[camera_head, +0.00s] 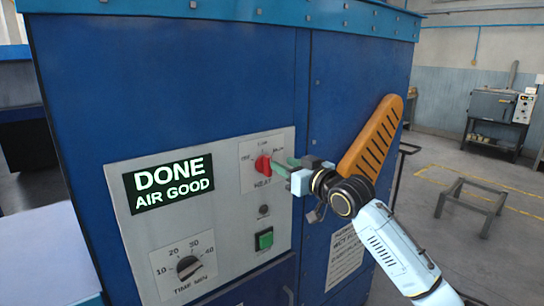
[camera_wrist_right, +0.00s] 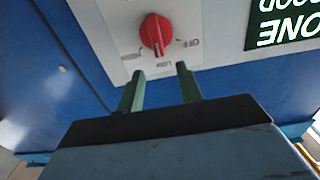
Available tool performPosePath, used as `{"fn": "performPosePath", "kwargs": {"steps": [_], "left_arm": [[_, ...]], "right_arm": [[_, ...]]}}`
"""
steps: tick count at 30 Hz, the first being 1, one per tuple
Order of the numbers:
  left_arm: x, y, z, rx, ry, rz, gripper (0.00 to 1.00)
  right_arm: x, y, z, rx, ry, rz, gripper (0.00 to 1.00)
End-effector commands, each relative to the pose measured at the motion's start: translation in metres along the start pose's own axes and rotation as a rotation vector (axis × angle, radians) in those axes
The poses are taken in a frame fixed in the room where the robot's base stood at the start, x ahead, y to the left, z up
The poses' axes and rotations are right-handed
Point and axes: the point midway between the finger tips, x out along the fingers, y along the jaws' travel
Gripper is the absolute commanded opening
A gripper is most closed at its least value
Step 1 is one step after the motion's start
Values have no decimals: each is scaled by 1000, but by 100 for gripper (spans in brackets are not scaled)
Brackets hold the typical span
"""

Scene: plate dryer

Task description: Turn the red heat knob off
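The red heat knob (camera_head: 263,165) is on the upper right of the grey control panel (camera_head: 140,238), with labels around it. It also shows in the right wrist view (camera_wrist_right: 156,34), where the picture is turned over. My right gripper (camera_head: 285,165) is just right of the knob, with its green fingers pointing at the panel. In the right wrist view the two fingers (camera_wrist_right: 158,88) are apart with nothing between them, and the knob is just beyond their tips. I cannot tell from the views whether a fingertip touches the panel. My left gripper is not in view.
A lit display (camera_head: 170,184) reads DONE AIR GOOD. A black time knob (camera_head: 188,267) and a green button (camera_head: 264,239) are lower on the panel. An orange slotted handle-like part (camera_head: 372,140) stands behind my right wrist.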

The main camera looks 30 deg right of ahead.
Motion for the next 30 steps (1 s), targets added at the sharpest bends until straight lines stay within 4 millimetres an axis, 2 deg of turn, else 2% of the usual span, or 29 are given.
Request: {"fn": "performPosePath", "kwargs": {"steps": [3, 10, 15, 24, 30], "left_arm": [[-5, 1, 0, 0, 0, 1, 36], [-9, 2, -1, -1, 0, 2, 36], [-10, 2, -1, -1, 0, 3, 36], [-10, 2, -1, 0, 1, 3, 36], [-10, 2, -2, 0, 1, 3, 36]], "right_arm": [[24, 0, -2, 2, 0, 0, 36], [53, 0, -1, 2, 0, 0, 36], [62, -1, 0, 0, -1, -1, 36], [63, -1, 0, -1, -1, -1, 36], [63, 0, 0, -1, -1, -1, 10]]}}
